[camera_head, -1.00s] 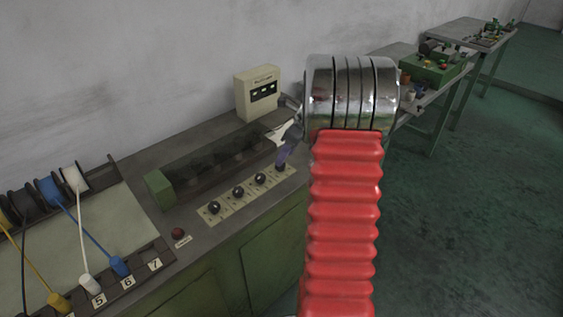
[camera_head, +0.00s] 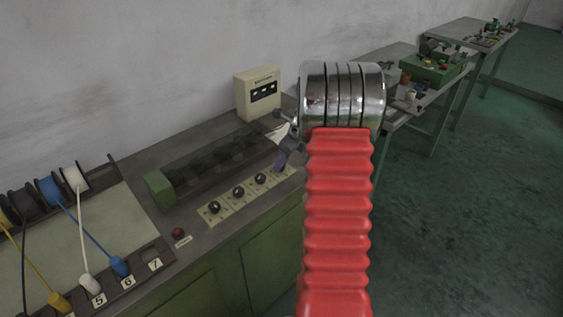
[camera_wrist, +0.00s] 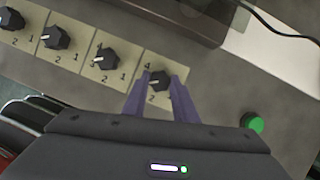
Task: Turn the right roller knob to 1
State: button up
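The right roller knob (camera_wrist: 160,81) is a dark faceted knob at the right end of a pale label strip (camera_wrist: 84,55). In the wrist view it sits between the two purple fingers of my gripper (camera_wrist: 162,79). A pale pointer mark on it faces left. The numbers 4 and 2 show beside it; a 1 is not visible, and the right finger covers that side. The fingers are close to the knob's sides, but I cannot tell whether they press on it. In the head view my gripper (camera_head: 287,153) hides this knob.
Several similar knobs (camera_head: 238,192) line the strip to the left. A dark-covered roller unit (camera_head: 205,165) lies behind, with a cream display box (camera_head: 258,95) at the back. A green button (camera_wrist: 253,122) is right of my gripper. A red button (camera_head: 178,233) is at the front left.

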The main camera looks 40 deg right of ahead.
jog(key=c, duration=0.5)
jog(key=shift+a, duration=0.1)
jog(key=n, duration=0.1)
jog(key=n+y, duration=0.1)
jog(key=n, duration=0.1)
jog(key=n+y, duration=0.1)
jog(key=n, duration=0.1)
jog(key=shift+w+d+g, duration=0.1)
jog(key=shift+d+g, duration=0.15)
jog(key=shift+g, duration=0.15)
jog(key=n+g, duration=0.1)
jog(key=n, duration=0.2)
jog(key=n+g+y, duration=0.1)
jog(key=n, duration=0.2)
jog(key=shift+w+d+n, duration=0.1)
jog(key=shift+w+n, duration=0.1)
jog(key=shift+n, duration=0.1)
jog(key=n+g, duration=0.1)
jog(key=n, duration=0.2)
jog(key=n+g, duration=0.1)
jog(key=n, duration=0.2)
jog(key=shift+w+g, duration=0.2)
jog(key=shift+g, duration=0.1)
jog(key=n+g, duration=0.1)
jog(key=n, duration=0.2)
jog(key=n+g+h, duration=0.1)
jog(key=n, duration=0.2)
jog(key=shift+w, duration=0.15)
jog(key=shift+n, duration=0.3)
